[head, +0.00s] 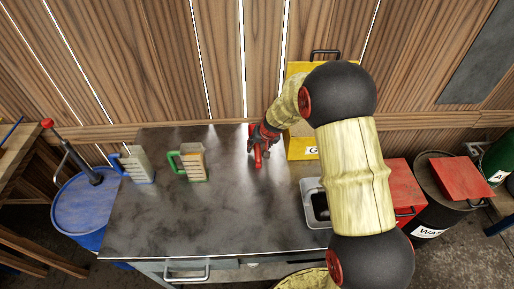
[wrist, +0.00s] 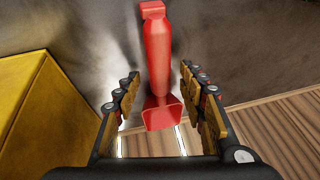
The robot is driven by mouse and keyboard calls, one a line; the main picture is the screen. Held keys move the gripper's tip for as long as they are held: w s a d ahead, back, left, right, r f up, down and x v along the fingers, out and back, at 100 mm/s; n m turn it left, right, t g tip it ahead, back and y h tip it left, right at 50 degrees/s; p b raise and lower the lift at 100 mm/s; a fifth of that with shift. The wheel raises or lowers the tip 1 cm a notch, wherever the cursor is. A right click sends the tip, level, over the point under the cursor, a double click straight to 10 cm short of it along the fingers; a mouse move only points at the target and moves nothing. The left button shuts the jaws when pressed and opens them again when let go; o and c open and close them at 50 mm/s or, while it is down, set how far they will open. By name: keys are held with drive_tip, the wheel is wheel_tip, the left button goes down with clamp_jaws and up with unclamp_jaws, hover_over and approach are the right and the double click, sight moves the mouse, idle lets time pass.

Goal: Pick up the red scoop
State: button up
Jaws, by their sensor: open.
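The red scoop (wrist: 158,45) lies on the dark metal table, its long body running up the wrist view and its flared end nearest my wrist. My gripper (wrist: 161,76) is open, one finger on each side of the scoop with visible gaps, not gripping it. In the head view my gripper (head: 262,143) is low over the back of the table and partly covers the scoop (head: 257,157). I cannot tell how high the fingertips are above the table.
A yellow box (head: 301,148) stands close beside my gripper; it also shows in the wrist view (wrist: 40,110). Two measuring jugs, one blue-handled (head: 138,165) and one green-handled (head: 193,162), stand left on the table (head: 215,220). A grey tray (head: 313,203) sits right. The wooden wall is just behind.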

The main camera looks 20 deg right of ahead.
drive_tip(key=c, duration=0.3)
clamp_jaws()
idle(0.4)
